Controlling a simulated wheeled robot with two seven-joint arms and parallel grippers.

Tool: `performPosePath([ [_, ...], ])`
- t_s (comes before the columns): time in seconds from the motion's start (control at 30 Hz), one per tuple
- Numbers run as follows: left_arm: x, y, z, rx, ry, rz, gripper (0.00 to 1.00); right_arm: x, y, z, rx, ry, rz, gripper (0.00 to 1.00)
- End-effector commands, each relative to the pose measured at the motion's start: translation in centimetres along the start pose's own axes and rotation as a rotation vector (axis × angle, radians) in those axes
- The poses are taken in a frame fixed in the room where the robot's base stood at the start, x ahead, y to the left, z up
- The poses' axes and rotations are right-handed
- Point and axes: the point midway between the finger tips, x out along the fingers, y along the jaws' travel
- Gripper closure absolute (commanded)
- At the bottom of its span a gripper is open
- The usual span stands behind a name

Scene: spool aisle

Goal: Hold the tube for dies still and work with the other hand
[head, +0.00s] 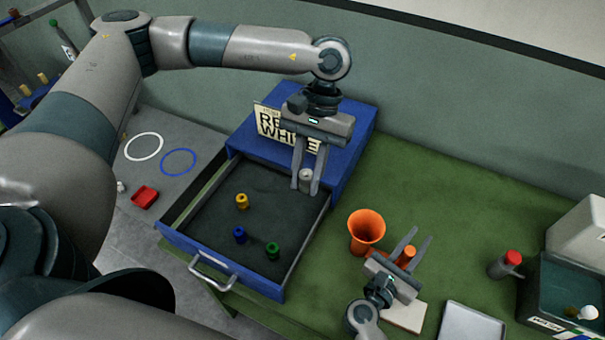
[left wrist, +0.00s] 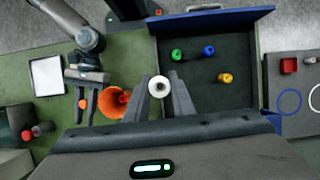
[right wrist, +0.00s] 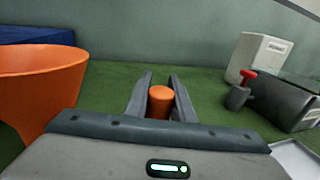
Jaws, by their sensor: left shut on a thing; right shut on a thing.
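My left gripper (head: 306,187) is shut on a small pale cylinder (head: 306,177), held over the right side of the open drawer (head: 190,245). In the left wrist view the pale cylinder (left wrist: 159,87) shows a round end with a dark centre. My right gripper (head: 408,250) is shut on an orange cylinder (head: 407,254), close to the right of an orange funnel-shaped tube (head: 366,228). The orange cylinder (right wrist: 160,101) sits between the fingers in the right wrist view. I cannot tell which of these is the tube for dies.
Yellow (head: 242,201), blue (head: 239,235) and green (head: 272,250) spools stand in the drawer. A blue cabinet (head: 345,150) bears a sign. A red-topped grey can (head: 507,266), a grey tray (head: 470,325) and a dark bin (head: 570,290) are at right. Green table behind the funnel is clear.

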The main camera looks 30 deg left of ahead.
Motion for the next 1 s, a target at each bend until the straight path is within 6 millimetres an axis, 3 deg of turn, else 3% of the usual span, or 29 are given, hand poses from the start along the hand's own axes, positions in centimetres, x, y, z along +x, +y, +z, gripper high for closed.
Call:
performPosePath([
  [0.17,1.5,2.8,-1.7,-0.083,0.005,0.032,1.0,0.0,0.0,0.0,0.001,-0.001,0.0,1.0],
  [0.4,4.5,8.8,-4.8,-0.268,0.009,0.11,1.0,0.0,0.0,0.1,0.001,-0.001,0.0,1.0],
  [0.6,6.6,12.8,-6.3,-0.399,-0.003,0.168,1.0,0.0,0.0,0.1,0.0,-0.001,0.0,1.0],
  [0.73,7.2,13.9,-6.8,-0.439,-0.008,0.183,1.0,0.0,0.0,0.1,0.0,-0.001,0.0,1.0],
  [1.0,7.3,14.1,-6.8,-0.447,-0.008,0.187,1.0,0.0,0.0,0.0,0.0,-0.001,0.0,1.0],
])
